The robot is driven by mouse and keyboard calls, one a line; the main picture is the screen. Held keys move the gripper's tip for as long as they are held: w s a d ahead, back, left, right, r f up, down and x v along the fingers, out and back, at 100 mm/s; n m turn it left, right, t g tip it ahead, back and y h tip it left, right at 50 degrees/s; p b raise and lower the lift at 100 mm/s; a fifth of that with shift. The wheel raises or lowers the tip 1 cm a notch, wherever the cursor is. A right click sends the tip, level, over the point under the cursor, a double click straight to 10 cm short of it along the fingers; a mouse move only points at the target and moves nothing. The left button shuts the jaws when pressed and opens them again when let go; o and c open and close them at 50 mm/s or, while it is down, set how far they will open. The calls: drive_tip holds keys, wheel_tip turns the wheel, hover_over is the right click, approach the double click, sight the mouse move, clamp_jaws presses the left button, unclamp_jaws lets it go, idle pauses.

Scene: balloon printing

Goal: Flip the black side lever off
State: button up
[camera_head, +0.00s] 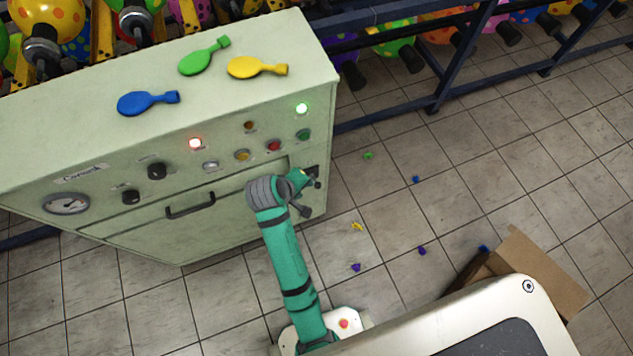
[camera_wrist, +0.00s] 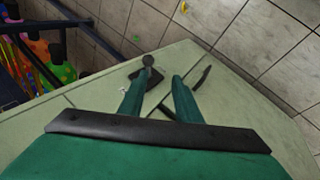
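The black side lever (camera_wrist: 149,62) has a round knob and stands on a dark plate on the cabinet (camera_wrist: 85,120) face. In the head view the lever (camera_head: 316,182) is at the cabinet's right end, partly hidden by my gripper (camera_head: 303,180). In the wrist view my gripper (camera_wrist: 160,80) has its two teal fingers apart, with a gap between the tips. The lever's knob is just ahead of the left fingertip. I cannot tell whether they touch. Nothing is seen held.
A black drawer handle (camera_head: 190,206), knobs, a gauge (camera_head: 66,204) and lit lamps are on the cabinet front. A cardboard box (camera_head: 540,270) lies on the floor at right.

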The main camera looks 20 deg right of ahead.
sight(316, 182)
drive_tip(key=shift+g, duration=0.6)
drive_tip(key=w+d+f, duration=0.1)
drive_tip(key=d+f, duration=0.1)
drive_tip(key=w+d+f, duration=0.1)
drive_tip(key=f, duration=0.1)
drive_tip(key=w+d+f, duration=0.1)
drive_tip(key=d+f, duration=0.1)
drive_tip(key=shift+w+d+f, duration=0.1)
drive_tip(key=shift+d+f, duration=0.25)
drive_tip(key=shift+f, duration=0.05)
clamp_jaws()
